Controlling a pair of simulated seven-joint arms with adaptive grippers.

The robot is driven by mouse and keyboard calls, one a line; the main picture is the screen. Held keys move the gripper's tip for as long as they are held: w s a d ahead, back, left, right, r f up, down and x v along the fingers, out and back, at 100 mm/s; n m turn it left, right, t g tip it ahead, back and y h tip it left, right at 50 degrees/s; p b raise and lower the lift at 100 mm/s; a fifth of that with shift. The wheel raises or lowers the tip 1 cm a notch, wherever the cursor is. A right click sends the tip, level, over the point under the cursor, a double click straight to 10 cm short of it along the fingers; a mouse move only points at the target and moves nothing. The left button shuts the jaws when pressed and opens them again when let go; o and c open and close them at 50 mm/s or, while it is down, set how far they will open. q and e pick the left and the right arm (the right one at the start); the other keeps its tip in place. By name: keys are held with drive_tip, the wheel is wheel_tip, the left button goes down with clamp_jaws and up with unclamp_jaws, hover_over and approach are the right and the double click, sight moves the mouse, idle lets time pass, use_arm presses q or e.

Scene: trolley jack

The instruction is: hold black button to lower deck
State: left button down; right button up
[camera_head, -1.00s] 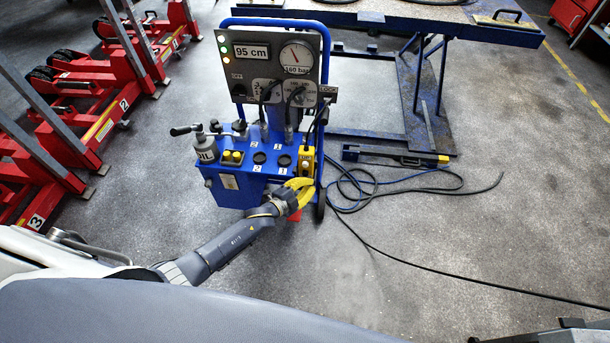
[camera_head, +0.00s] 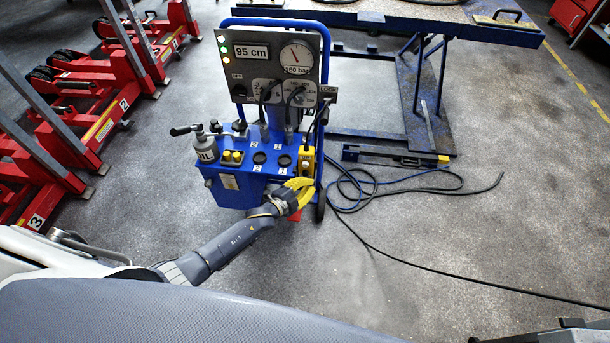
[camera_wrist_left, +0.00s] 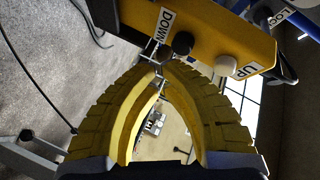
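A yellow control box (camera_head: 306,160) hangs at the right side of the blue pump cart (camera_head: 229,188). In the left wrist view the box (camera_wrist_left: 205,22) carries a black button (camera_wrist_left: 182,43) beside a DOWN label (camera_wrist_left: 163,22) and a white button (camera_wrist_left: 225,65) beside an UP label (camera_wrist_left: 252,68). My left gripper (camera_head: 309,187) is just below the box. In the wrist view its yellow fingers (camera_wrist_left: 163,70) arch together at the tips, close to the black button, with nothing seen between them. I cannot tell whether they touch the button. My right gripper is not in view.
Black and blue hoses (camera_head: 400,185) lie on the floor to the right. Red column lifts (camera_head: 110,90) stand at the left. The floor at front right is largely clear.

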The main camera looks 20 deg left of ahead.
use_arm(q)
drive_tip(key=shift+w+a, duration=0.15)
drive_tip(key=shift+w, duration=0.85)
idle(3.2)
drive_tip(key=shift+s, duration=0.2)
idle(2.5)
drive_tip(key=shift+s, duration=0.8)
